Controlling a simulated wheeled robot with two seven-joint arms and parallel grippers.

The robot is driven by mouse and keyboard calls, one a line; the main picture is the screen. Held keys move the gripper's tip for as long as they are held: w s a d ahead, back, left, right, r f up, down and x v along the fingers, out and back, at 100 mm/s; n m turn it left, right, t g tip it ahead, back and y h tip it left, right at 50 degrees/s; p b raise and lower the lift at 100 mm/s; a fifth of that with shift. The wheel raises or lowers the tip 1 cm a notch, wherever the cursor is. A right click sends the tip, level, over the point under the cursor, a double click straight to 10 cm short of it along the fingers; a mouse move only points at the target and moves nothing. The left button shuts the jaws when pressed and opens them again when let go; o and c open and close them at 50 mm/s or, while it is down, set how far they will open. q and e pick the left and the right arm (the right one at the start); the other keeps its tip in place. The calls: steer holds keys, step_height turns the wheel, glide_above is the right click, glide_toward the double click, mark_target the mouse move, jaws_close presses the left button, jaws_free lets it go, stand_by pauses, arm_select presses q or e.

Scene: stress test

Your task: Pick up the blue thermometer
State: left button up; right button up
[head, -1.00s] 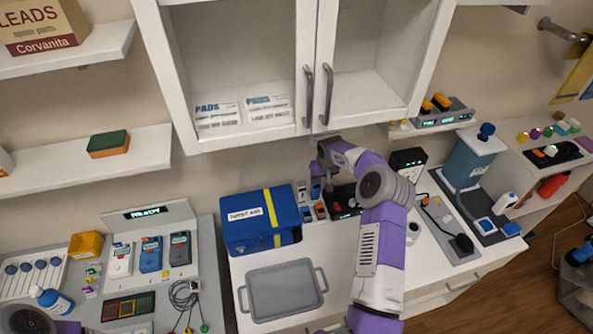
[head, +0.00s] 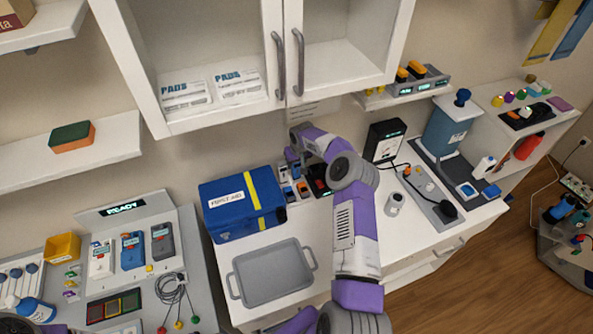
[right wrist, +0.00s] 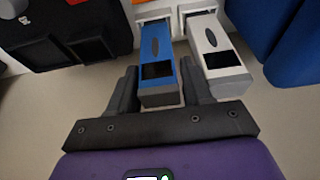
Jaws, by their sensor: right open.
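The blue thermometer (right wrist: 157,55) is a blue, grey-sided handset with a dark screen and an oval button. In the right wrist view it lies between the two fingers of my right gripper (right wrist: 160,88), which is open. A visible gap separates each finger from its sides. Its far end sits in a pale holder. In the head view my right gripper (head: 292,160) is low at the small handsets beside the first aid box and partly hides them. My left gripper is not in view.
A similar white handset (right wrist: 212,48) is close by the right finger. The blue first aid box (head: 232,215) stands left of the gripper, with a grey tray (head: 240,282) in front. A black device (head: 384,140) stands to the right. The wall cabinet (head: 205,117) hangs above.

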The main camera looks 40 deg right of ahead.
steer(key=c, duration=0.7)
steer(key=shift+r, duration=0.1)
steer(key=shift+c, duration=0.2)
